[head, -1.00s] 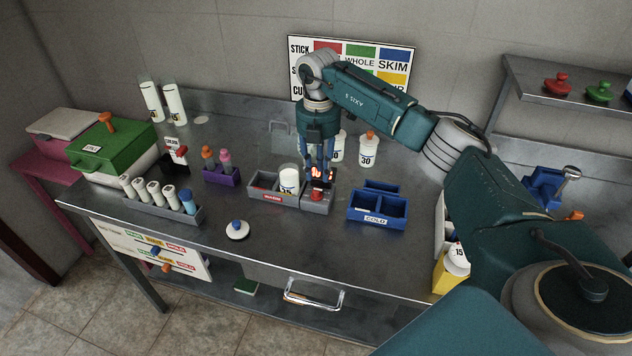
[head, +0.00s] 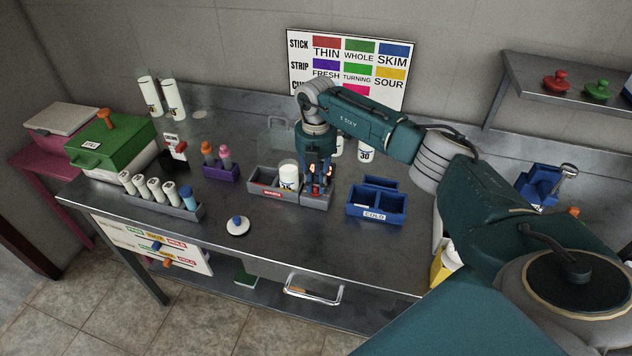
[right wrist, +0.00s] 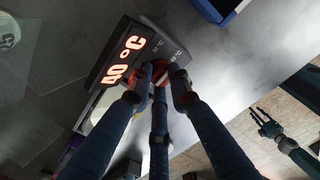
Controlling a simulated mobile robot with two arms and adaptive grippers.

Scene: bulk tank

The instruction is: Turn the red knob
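The red knob (right wrist: 160,70) is on a grey box with a lit display (right wrist: 127,58) that reads 40 °C in the right wrist view. The knob shows between my right gripper's fingers. My right gripper (head: 318,190) points straight down over the box in the head view and hides most of the knob. In the right wrist view its fingertips (right wrist: 158,88) are spread around the knob, open; contact cannot be made out. My left gripper (right wrist: 266,122) shows at the right of the right wrist view, away from the box, its fingers apart; it is out of the head view.
A grey tray (head: 262,190) with a white bottle (head: 289,174) stands just left of the box. A blue divided bin (head: 376,211) stands to the right. A purple rack (head: 222,171) is further left. The bench front is mostly clear.

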